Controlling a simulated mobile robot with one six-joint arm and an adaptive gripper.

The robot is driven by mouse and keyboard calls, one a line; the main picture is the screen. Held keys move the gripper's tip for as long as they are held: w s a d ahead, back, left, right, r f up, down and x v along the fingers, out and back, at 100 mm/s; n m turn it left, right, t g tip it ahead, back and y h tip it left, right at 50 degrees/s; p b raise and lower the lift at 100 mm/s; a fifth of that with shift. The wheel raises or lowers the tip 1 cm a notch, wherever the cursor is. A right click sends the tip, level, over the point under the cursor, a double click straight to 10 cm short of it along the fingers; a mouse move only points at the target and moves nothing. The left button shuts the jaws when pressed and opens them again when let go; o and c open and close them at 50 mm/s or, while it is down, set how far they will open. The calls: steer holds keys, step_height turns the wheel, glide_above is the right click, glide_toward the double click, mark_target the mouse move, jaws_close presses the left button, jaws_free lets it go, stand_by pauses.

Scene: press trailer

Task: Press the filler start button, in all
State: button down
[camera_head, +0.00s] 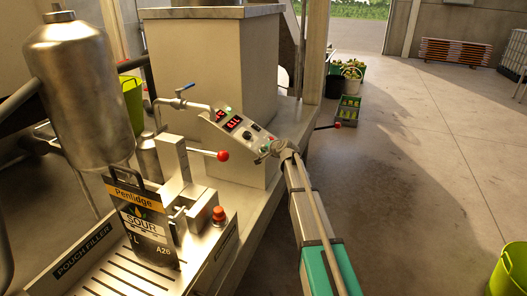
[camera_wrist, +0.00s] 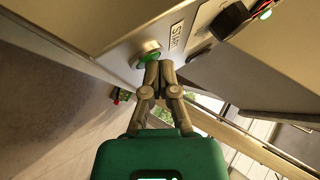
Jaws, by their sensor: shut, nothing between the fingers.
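The green start button (camera_wrist: 149,52) sits in a pale round collar on the metal panel, beside a white label (camera_wrist: 177,34) reading "STAR" with the rest unclear. My gripper (camera_wrist: 160,66) is shut and empty, with its fingertips at the lower right edge of the button. I cannot tell whether they touch it. In the head view my gripper (camera_head: 280,146) is at the lower right end of the filler's control panel (camera_head: 223,133), which has red lit displays. The button is hard to make out there.
A pouch (camera_head: 147,232) marked "SOUR" stands at the pouch filler (camera_head: 85,262). A red-knobbed lever (camera_head: 222,155) and a red button (camera_head: 218,214) are left of my arm. A lime bucket (camera_head: 510,270) stands at the lower right. The floor right of my arm is mostly clear.

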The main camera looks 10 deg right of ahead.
steer(key=shift+r, duration=0.1)
steer(key=shift+s+d+r+p, duration=0.2)
steer(key=shift+d+r+p, duration=0.05)
steer(key=shift+r+p, duration=0.4)
stand_by(0.3)
steer(key=r+p, duration=0.1)
steer(key=d+r+p, duration=0.1)
steer(key=r+p, duration=0.1)
steer(key=s+d+r+p, duration=0.1)
steer(key=shift+r, duration=0.15)
stand_by(0.4)
steer(key=shift+s, duration=0.1)
stand_by(0.5)
steer(key=s+a+f+n+g+p, duration=0.2)
steer(key=s+n+g, duration=0.1)
steer(key=s, duration=0.7)
steer(key=s+a+f+n+g+p, duration=0.1)
steer(key=s+a+f+n+g, duration=0.15)
steer(key=s, duration=0.65)
steer(key=s+d+n+g+h+p, duration=0.2)
steer(key=s+g, duration=0.4)
steer(key=s, duration=1.8)
steer(key=shift+s+f+n+g+h+p, duration=0.35)
steer(key=shift+n+h+p, duration=0.2)
steer(key=shift+n+h, duration=0.7)
